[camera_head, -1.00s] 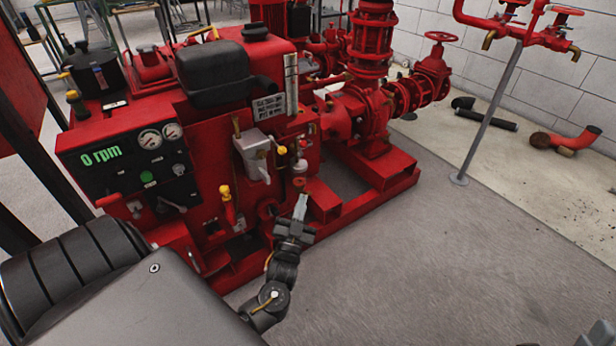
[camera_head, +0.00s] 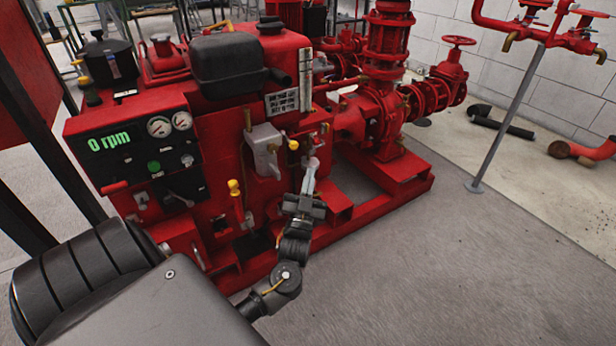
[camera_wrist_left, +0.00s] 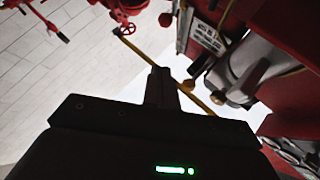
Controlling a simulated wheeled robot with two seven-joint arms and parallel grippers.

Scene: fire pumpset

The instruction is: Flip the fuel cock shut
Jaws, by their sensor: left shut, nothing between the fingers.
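My left gripper (camera_head: 310,168) reaches up to the front of the red engine, with its fingers together and nothing between them. Its tips are at, or just in front of, a small fitting with a red and pale knob (camera_head: 314,140), partly hidden by the fingers. I cannot tell whether they touch, or for certain which small fitting is the fuel cock. A yellow knob (camera_head: 293,145) sits just left of it, beside a grey box (camera_head: 264,148). In the left wrist view the shut fingers (camera_wrist_left: 160,85) point toward a yellow line (camera_wrist_left: 150,52), with a rounded knob (camera_wrist_left: 188,86) beside them.
The control panel (camera_head: 135,150) reads 0 rpm. A yellow-topped lever (camera_head: 235,188) stands left of my gripper. A red base frame (camera_head: 400,195) runs below, and red pump pipes (camera_head: 385,110) stand to the right.

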